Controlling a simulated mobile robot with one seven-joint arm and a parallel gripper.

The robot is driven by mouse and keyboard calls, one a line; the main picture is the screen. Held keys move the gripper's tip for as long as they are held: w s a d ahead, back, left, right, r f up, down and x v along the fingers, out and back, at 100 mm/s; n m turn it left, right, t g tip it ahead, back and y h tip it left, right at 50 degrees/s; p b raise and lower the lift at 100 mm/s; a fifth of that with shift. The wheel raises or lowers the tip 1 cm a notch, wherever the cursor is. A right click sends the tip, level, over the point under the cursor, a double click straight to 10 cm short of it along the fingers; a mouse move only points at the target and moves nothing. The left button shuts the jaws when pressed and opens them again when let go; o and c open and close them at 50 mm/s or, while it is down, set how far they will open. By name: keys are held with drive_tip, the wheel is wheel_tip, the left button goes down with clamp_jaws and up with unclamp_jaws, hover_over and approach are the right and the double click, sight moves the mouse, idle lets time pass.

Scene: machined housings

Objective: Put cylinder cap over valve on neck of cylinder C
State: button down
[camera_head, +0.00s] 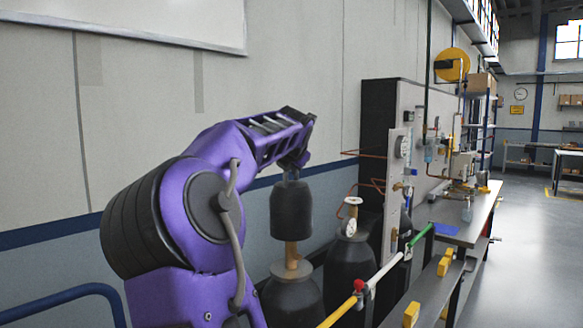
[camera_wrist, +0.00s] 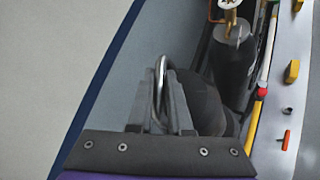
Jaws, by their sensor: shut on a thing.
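My gripper (camera_head: 291,172) is shut on the top of a dark, rounded cylinder cap (camera_head: 291,208), which hangs upright. In the wrist view my gripper (camera_wrist: 171,72) has a metal loop (camera_wrist: 160,78) between its fingers, with the dark cap (camera_wrist: 207,102) beyond. Below the cap, a brass valve (camera_head: 291,254) stands on the neck of a dark cylinder (camera_head: 292,303). The cap's lower edge meets the valve in the picture and its upper part is hidden; I cannot tell whether the cap surrounds it. No letter is readable on the cylinder.
A second dark cylinder (camera_head: 350,272) with a white handwheel (camera_head: 353,201) and gauge stands close on the right. A coloured rail (camera_head: 383,272) runs in front. A gauge panel (camera_head: 397,190) and workbench (camera_head: 462,222) are further right. The wall is close behind.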

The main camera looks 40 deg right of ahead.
sight(290, 198)
drive_tip(key=shift+f+b, duration=2.4)
drive_tip(key=shift+f, duration=2.65)
drive_tip(key=c, duration=0.8)
unclamp_jaws()
drive_tip(key=shift+o, duration=0.2)
drive_tip(key=shift+f, duration=0.15)
drive_tip(key=shift+s+a+r, duration=0.3)
drive_tip(key=shift+a+r, duration=0.1)
drive_tip(key=shift+r, duration=0.05)
drive_tip(key=p+v, duration=0.2)
drive_tip(key=v, duration=0.4)
drive_tip(key=shift+s+a+r, duration=0.15)
drive_tip(key=shift+a, duration=0.1)
drive_tip(key=p+v, duration=0.1)
drive_tip(key=v, duration=0.8)
drive_tip(key=shift+s, duration=0.3)
drive_tip(key=shift+a, duration=0.1)
